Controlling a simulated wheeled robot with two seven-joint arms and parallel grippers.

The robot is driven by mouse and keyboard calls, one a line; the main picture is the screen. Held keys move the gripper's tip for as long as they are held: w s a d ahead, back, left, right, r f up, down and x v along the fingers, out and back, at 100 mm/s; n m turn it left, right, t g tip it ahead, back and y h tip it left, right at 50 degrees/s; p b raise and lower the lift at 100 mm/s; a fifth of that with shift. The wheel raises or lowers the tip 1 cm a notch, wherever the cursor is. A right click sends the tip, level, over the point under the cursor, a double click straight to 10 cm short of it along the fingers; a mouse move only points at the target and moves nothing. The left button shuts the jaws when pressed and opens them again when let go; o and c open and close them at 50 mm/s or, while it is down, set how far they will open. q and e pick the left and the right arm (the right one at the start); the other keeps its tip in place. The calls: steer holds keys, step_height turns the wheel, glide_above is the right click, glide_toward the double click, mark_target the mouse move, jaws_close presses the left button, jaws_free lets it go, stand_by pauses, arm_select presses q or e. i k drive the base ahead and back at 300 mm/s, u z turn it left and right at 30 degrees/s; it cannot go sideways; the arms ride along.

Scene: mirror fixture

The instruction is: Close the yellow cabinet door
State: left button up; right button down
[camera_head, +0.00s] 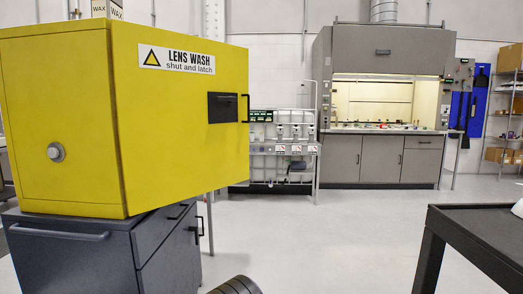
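The yellow cabinet (60,100) stands at the left on a dark grey drawer unit. Its broad right face, which looks like the door (175,140), carries a "LENS WASH shut and latch" label (177,60). A dark latch panel (222,107) and a black handle (245,108) are near that face's far right edge. The door reaches out past the drawer unit and seems angled away from it, so it looks ajar; the gap and the inside are hidden. A round metal knob (56,152) is on the left face. Neither of my grippers is in view.
The grey drawer unit (65,265) has protruding handles. A dark table (480,235) stands at the lower right. Clear floor (320,235) lies between them. A fume hood (385,100), a white rack (285,145) and shelves (505,120) stand at the back.

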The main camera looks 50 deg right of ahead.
mark_target(178, 143)
steer(key=z, duration=0.1)
steer(key=k, duration=0.35)
steer(key=z, duration=1.7)
steer(key=i, duration=1.7)
steer(key=u, duration=0.55)
